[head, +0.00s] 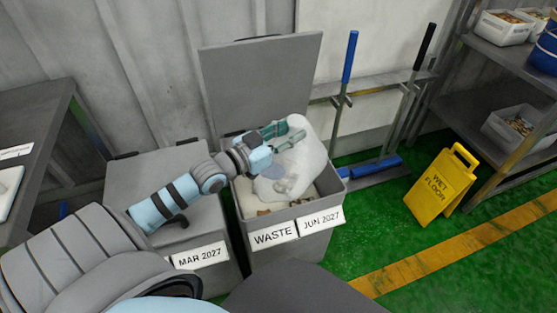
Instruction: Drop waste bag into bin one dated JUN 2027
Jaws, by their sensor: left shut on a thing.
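The open bin (333,223) carries a WASTE label (274,234) and a JUN 2027 label (321,220) on its front. Its grey lid (258,85) stands upright behind it. Loose contents show inside the bin. My left gripper (291,130) is shut on the whitish waste bag (305,165). The bag hangs at the bin's mouth, over and partly within its opening; whether it touches the contents I cannot tell. My right gripper is not in view.
A closed grey bin (147,177) labelled MAR 2027 stands left of the open bin. A yellow wet floor sign (441,184) stands to the right on green floor. Long-handled tools (343,90) lean on a rack behind. Shelves (500,65) with tubs stand at far right.

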